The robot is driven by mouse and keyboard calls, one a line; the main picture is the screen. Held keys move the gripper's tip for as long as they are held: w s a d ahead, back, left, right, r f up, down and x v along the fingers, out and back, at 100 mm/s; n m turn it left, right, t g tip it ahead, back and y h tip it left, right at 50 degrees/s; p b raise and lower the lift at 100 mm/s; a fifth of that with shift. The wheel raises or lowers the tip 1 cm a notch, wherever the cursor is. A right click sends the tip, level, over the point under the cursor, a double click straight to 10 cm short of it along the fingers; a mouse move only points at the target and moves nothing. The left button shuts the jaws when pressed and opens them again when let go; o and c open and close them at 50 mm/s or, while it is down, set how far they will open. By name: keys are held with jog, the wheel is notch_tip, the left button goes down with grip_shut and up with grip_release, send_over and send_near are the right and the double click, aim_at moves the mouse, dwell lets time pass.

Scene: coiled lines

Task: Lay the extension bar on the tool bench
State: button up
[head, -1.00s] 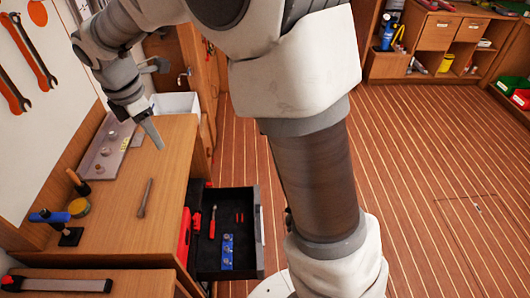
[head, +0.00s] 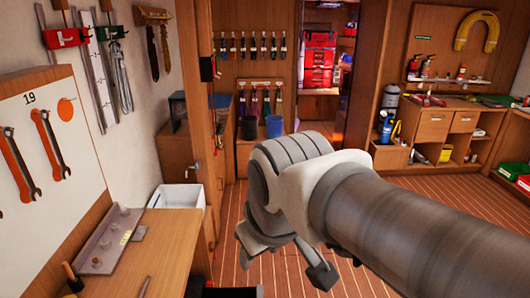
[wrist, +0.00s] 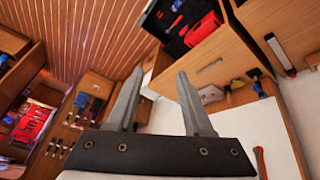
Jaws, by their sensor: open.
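The extension bar appears to be the thin dark bar (head: 143,287) lying on the wooden tool bench (head: 165,245), at the lower edge of the head view. In the wrist view a thin grey bar (wrist: 209,66) lies on the bench top, apart from my fingers. My gripper (wrist: 158,75) is open, with nothing between its two fingers. In the head view part of my gripper (head: 322,272) shows below the wrist, to the right of the bench and clear of it. The rest is hidden behind my arm.
A grey plate with holes (head: 110,240) and a hammer (head: 71,277) are on the bench. A white bin (head: 180,196) stands beyond it. An open drawer holding a red case (wrist: 203,30) shows in the wrist view.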

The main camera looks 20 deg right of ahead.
jog(key=s+m, duration=0.1)
jog(key=s+d+f+m, duration=0.1)
jog(key=shift+s+m, duration=0.3)
jog(key=shift+s, duration=0.05)
jog(key=shift+f+b, duration=0.35)
jog(key=shift+b, duration=0.05)
